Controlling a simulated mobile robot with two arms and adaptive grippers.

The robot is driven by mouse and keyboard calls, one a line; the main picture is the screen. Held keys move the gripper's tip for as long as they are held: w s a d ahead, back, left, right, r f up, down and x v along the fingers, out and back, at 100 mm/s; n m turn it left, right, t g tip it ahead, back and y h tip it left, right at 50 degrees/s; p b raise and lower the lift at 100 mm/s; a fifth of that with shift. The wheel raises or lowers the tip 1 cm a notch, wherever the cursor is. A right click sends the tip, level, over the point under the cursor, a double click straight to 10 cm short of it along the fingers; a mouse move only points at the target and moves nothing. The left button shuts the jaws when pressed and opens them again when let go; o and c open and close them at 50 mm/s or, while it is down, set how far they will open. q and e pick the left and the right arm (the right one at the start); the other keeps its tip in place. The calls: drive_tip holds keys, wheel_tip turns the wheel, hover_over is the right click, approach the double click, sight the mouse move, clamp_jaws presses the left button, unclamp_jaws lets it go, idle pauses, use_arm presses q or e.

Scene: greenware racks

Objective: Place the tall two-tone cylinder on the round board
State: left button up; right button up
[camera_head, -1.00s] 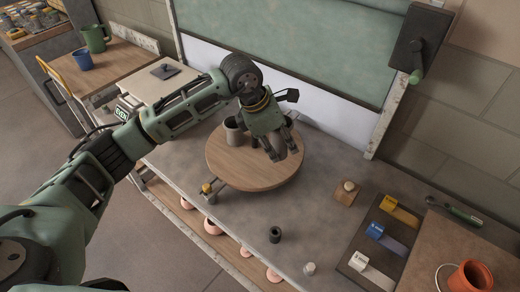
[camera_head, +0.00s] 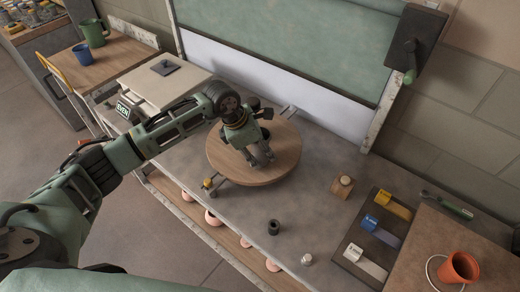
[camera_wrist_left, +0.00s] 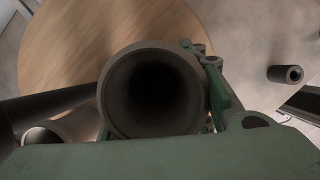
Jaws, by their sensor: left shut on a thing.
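The round wooden board (camera_head: 225,168) lies on the grey workbench; it also shows in the left wrist view (camera_wrist_left: 60,50). My left gripper (camera_head: 258,161) is over the board, pointing down. It is shut on a hollow cylinder, taken to be the tall two-tone cylinder (camera_wrist_left: 152,90), whose dark open end fills the middle of the left wrist view. Its two tones cannot be made out. In the head view the gripper mostly hides it, and I cannot tell whether it touches the board. My right gripper is not in view.
A lighter round vessel (camera_wrist_left: 60,130) is close beside the held cylinder. A small dark tube (camera_head: 274,227) stands on the bench in front of the board. A wooden block (camera_head: 342,187) and a dark tray of coloured pieces (camera_head: 372,240) are to the right. Bare bench lies between.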

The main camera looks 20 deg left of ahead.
use_arm(q)
drive_tip(key=o, duration=1.3)
drive_tip(key=shift+o, duration=0.2)
drive_tip(key=shift+r, duration=0.2)
drive_tip(key=b+v, duration=0.3)
drive_tip(key=v, duration=0.8)
drive_tip(key=shift+r, duration=0.35)
drive_tip(key=shift+s+a+f, duration=0.1)
drive_tip(key=shift+s, duration=0.1)
